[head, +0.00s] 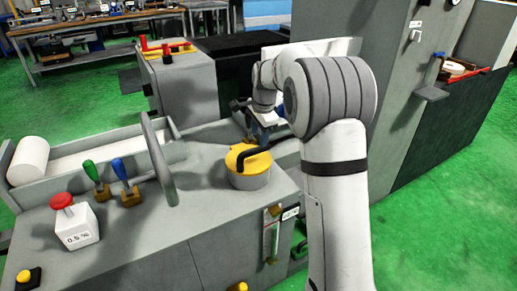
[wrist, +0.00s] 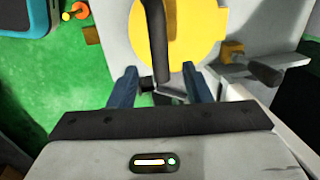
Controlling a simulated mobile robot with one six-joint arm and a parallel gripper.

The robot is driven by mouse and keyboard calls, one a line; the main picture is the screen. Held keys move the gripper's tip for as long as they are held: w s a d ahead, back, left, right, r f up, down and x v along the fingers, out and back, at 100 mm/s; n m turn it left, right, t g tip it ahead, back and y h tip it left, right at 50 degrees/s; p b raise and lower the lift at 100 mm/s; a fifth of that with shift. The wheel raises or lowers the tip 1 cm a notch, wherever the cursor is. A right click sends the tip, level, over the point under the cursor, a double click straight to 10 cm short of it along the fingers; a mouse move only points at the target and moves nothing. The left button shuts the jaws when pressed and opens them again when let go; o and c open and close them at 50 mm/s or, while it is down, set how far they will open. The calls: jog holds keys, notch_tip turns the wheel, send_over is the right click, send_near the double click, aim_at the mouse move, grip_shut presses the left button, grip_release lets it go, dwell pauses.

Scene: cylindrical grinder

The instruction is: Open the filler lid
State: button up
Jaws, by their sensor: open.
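The yellow filler lid (head: 237,158) lies flat on a short grey round neck (head: 250,180) on top of the machine; it looks closed. A black bar handle (head: 254,156) arches over it. In the wrist view the lid (wrist: 205,35) fills the top middle, and its handle (wrist: 157,40) points down between my fingers. My gripper (wrist: 161,74) is open, with its blue fingers on either side of the handle's near end. I cannot tell whether they touch it. In the head view my gripper (head: 262,134) is just behind the lid, partly hidden by my arm.
A tall grey cabinet (head: 400,90) rises at right. Green floor is open at far right.

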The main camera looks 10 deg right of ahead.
aim_at(258, 148)
jog(key=f, duration=0.3)
jog(key=w+f, duration=0.1)
jog(key=f, duration=0.1)
jog(key=shift+a+f, duration=0.15)
jog(key=shift+f, duration=0.2)
jog(key=shift+c, duration=0.4)
grip_shut()
